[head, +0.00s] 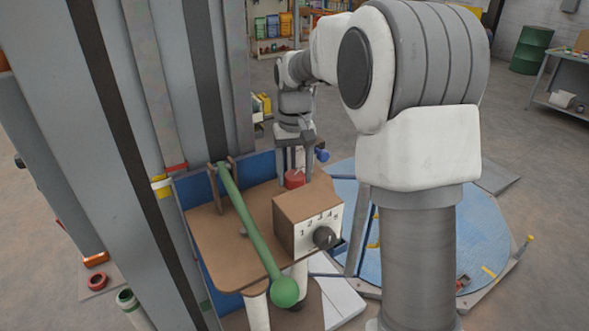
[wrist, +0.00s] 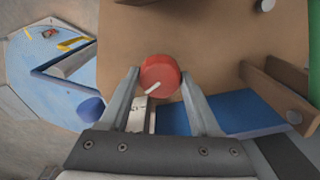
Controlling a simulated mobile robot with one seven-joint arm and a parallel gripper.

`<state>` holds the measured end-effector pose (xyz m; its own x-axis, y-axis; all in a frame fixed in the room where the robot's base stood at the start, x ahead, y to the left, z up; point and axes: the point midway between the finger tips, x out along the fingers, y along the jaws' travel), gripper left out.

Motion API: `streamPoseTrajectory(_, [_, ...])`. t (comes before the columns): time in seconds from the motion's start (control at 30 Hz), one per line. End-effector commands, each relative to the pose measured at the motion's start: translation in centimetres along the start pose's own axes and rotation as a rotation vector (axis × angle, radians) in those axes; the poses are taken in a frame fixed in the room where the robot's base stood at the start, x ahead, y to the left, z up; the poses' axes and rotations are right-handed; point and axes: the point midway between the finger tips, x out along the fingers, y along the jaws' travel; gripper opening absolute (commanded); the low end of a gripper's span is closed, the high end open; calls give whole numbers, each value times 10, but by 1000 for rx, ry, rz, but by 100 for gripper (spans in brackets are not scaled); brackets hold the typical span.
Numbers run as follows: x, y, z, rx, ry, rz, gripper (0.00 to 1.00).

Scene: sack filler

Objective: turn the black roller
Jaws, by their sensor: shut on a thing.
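The only round black part I can make out is a dark knob (head: 324,237) on the front of a brown box with numbers on its face. I cannot tell if it is the black roller. My gripper (head: 293,168) is away from it, at the back of the brown board. In the wrist view my gripper (wrist: 160,74) is shut on a red round knob (wrist: 159,75) with a white mark, one finger on each side. The red knob also shows below the fingers in the head view (head: 294,179).
The brown board (head: 215,240) carries a green lever (head: 245,220) with a ball end, left of the numbered box (head: 291,215). Grey posts stand at the left. A blue round platform (head: 490,235) lies at the right. A blue knob (wrist: 91,108) is left of my gripper.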

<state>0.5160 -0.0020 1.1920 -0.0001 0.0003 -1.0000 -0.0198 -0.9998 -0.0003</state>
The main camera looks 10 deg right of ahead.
Motion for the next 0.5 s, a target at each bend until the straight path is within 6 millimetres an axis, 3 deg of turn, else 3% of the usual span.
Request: streamPoseTrajectory(0.5, [-2,0,0,-488,0,0,8])
